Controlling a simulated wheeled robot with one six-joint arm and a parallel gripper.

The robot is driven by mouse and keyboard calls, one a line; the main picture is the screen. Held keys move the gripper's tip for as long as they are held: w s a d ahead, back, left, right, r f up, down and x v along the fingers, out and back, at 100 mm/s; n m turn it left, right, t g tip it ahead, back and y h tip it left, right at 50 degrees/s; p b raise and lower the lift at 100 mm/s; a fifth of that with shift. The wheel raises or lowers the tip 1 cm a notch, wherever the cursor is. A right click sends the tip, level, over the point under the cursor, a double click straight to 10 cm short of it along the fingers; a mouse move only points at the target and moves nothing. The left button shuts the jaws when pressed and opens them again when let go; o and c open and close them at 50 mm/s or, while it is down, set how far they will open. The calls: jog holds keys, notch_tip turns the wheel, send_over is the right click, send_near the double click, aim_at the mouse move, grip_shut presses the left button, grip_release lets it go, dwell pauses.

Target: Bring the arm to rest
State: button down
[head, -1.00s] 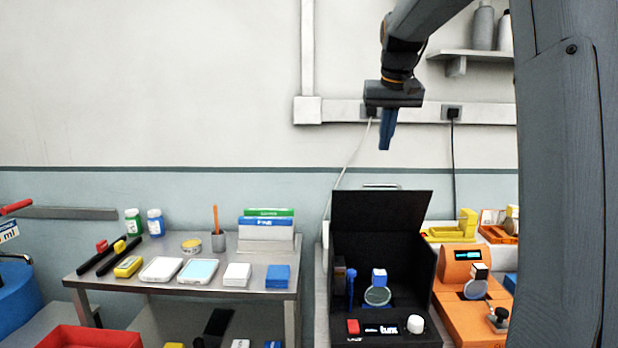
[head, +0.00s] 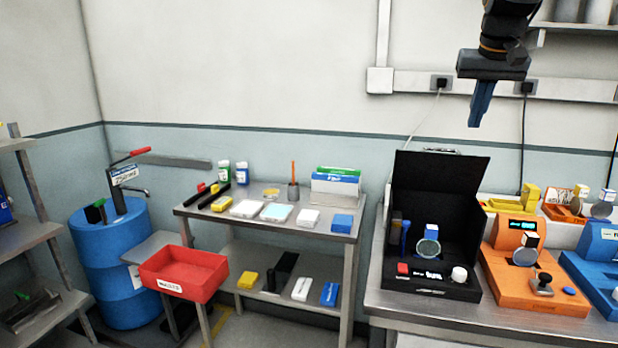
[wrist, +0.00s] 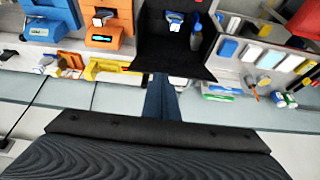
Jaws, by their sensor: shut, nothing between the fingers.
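My gripper (head: 481,104) hangs in the air at the upper right of the head view, in front of the wall and above the black open-lidded module. Its blue fingers are together and point down, with nothing between them. In the wrist view the shut fingers (wrist: 161,98) stick out from the dark gripper body, and the benches appear upside down beyond them. The fingers touch nothing in view.
The black module (head: 470,200) and an orange module (head: 560,290) stand on the right bench. A steel table (head: 345,238) with bottles and boxes stands left of it. A red bin (head: 185,277), a blue drum (head: 120,260) and shelves stand further left. A wall shelf is at upper right.

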jog(key=s+a+f+n+g, duration=0.1)
jog(key=s+a+f, duration=0.25)
jog(key=f, duration=0.35)
jog(key=s+a+f, duration=0.2)
jog(key=a+f, duration=0.2)
jog(key=f, duration=0.4)
jog(key=s+a+f+g, duration=0.1)
jog(key=s+a+f, duration=0.2)
jog(key=s+f, duration=0.4)
jog(key=s+a+f+n+y, duration=0.1)
jog(key=s+a+f, duration=0.3)
jog(key=s+f, duration=0.3)
jog(key=s+a+f+n+g, duration=0.1)
jog(key=s+a+f, duration=0.3)
jog(key=s+f, duration=0.3)
jog(key=shift+s+a+g+b, duration=0.2)
jog(key=shift+s+g+b, duration=0.15)
jog(key=shift+s, duration=0.3)
jog(key=shift+d, duration=0.1)
